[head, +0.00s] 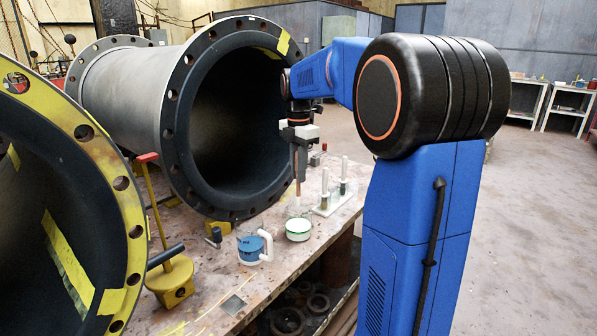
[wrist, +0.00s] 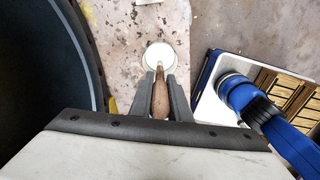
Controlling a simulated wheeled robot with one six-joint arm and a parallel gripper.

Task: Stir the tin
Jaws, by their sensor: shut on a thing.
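The tin (head: 298,229) is a small round white pot with a green band, open at the top, standing on the stained table. It also shows from above in the wrist view (wrist: 160,52) as a pale disc. My gripper (head: 301,172) is shut on a brown wooden handle (wrist: 160,100), which points down between the fingers. In the wrist view the handle's lower end overlaps the tin's rim nearest the gripper. In the head view the handle hangs behind and above the tin. Whether its lower end is inside the tin cannot be told.
A blue and white mug (head: 250,248) stands left of the tin. A white rack (head: 339,200) with upright white-topped items stands to the right. Large flanged pipes (head: 180,110) block the left and back. A yellow stand (head: 170,280) is at the front left.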

